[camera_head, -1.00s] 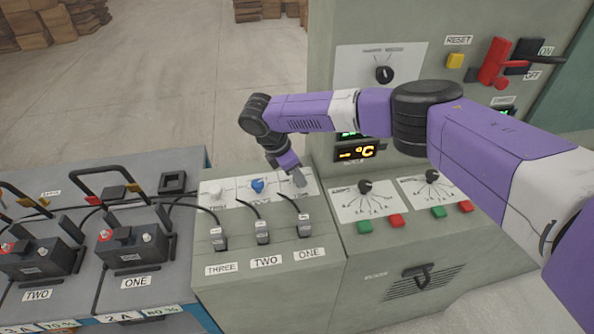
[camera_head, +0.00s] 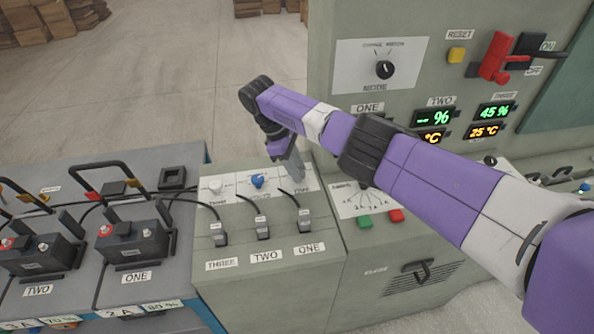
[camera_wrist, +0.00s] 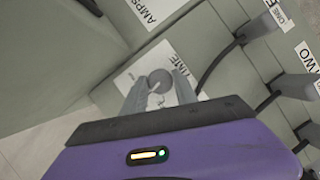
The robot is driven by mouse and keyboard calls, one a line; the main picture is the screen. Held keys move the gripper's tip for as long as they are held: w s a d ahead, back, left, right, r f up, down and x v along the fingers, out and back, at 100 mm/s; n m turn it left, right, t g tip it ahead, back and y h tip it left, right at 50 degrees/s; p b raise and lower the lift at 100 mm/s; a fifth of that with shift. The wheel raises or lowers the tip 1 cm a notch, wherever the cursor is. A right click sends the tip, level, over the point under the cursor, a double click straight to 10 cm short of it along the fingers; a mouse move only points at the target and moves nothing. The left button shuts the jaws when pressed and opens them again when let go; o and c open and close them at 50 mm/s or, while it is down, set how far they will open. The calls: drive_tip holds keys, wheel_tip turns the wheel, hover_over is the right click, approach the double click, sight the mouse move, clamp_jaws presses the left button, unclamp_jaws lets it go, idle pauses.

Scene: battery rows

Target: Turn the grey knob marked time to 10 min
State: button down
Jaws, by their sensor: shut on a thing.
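The grey knob (camera_wrist: 160,81) sits on a white plate marked TIME on the sloped panel, in the wrist view. The fingers of my gripper (camera_wrist: 161,88) stand on either side of it and are shut on it. Its pointer and the scale marks are too small or hidden to read. In the head view my gripper (camera_head: 295,170) reaches down at the right end of the knob row and covers the grey knob. A blue knob (camera_head: 257,181) and a white knob (camera_head: 215,187) sit to its left.
The tall cabinet (camera_head: 340,115) with lit displays rises to the right. Battery units (camera_head: 140,245) stand at left. Green and red buttons (camera_head: 397,215) lie right of the panel.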

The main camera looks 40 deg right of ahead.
drive_tip(key=shift+m, duration=0.3)
drive_tip(key=c, duration=1)
unclamp_jaws()
drive_tip(key=b+v, duration=0.1)
drive_tip(key=v, duration=0.7)
drive_tip(key=shift+b, duration=0.3)
drive_tip(key=shift+d, duration=0.1)
